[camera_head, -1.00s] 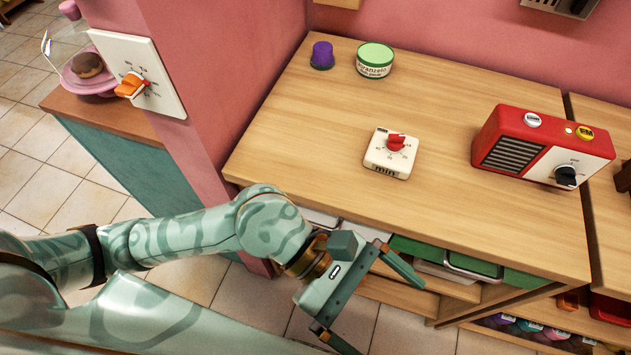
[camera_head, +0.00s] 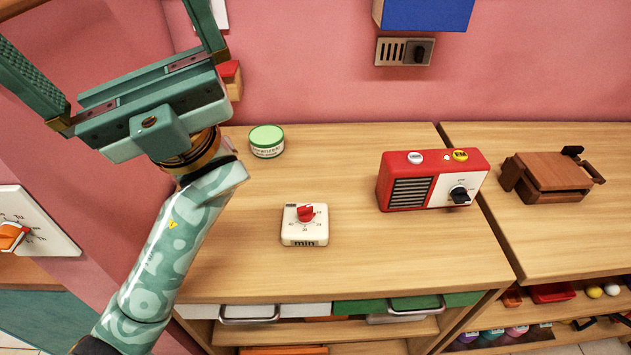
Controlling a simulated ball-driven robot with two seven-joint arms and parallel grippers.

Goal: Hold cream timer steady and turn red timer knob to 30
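The cream timer (camera_head: 290,228) is a small square block with "min" on its front edge, standing on the wooden counter (camera_head: 350,265). Its red knob (camera_head: 306,213) is on the sloping top face, with small marks around it that are too small to read. My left gripper (camera_head: 105,25) is at the upper left, raised up and to the left of the timer, well apart from it. Its two fingers are spread wide with nothing between them. My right gripper is not in view.
A green-lidded tub (camera_head: 267,142) stands behind the timer and a red radio (camera_head: 405,180) to its right. A brown wooden object (camera_head: 550,178) is farther right. A wall dial with an orange knob (camera_head: 12,237) is at the left. The counter around the timer is clear.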

